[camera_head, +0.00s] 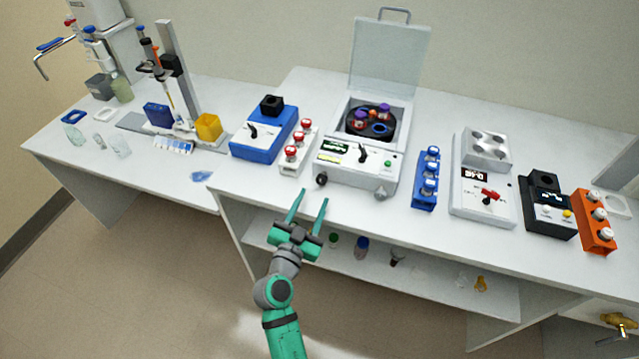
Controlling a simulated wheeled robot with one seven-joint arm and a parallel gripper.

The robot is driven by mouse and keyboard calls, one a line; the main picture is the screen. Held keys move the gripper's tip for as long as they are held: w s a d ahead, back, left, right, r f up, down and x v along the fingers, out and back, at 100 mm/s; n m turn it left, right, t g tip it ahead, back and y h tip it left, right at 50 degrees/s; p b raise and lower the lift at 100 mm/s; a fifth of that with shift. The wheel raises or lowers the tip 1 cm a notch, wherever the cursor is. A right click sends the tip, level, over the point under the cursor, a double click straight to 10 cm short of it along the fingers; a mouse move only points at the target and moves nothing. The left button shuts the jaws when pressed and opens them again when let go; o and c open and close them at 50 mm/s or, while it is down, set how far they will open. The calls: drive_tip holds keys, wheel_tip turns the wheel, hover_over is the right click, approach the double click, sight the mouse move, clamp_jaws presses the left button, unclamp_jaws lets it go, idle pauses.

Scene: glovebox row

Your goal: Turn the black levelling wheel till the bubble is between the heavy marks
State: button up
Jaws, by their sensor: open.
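The white centrifuge (358,177) stands on the bench with its lid raised. A small black wheel (321,180) sits at its front left lower corner, which I take for the levelling wheel. A pale yellow-green strip (328,157) on the front panel may be the bubble level; the bubble and heavy marks are too small to make out. My gripper (313,196) is open and empty.
A grey foot (380,194) is at the centrifuge's front right. A rack of red-capped vials (298,148) and a blue device (264,134) stand left; a blue rack (426,180) stands right. Bottles (362,246) stand on the shelf below. A narrow strip of benchtop before the centrifuge is clear.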

sight(321, 182)
drive_tip(key=x, duration=0.7)
drive_tip(key=shift+s, duration=0.1)
drive_tip(key=shift+c, duration=0.3)
drive_tip(key=c, duration=1)
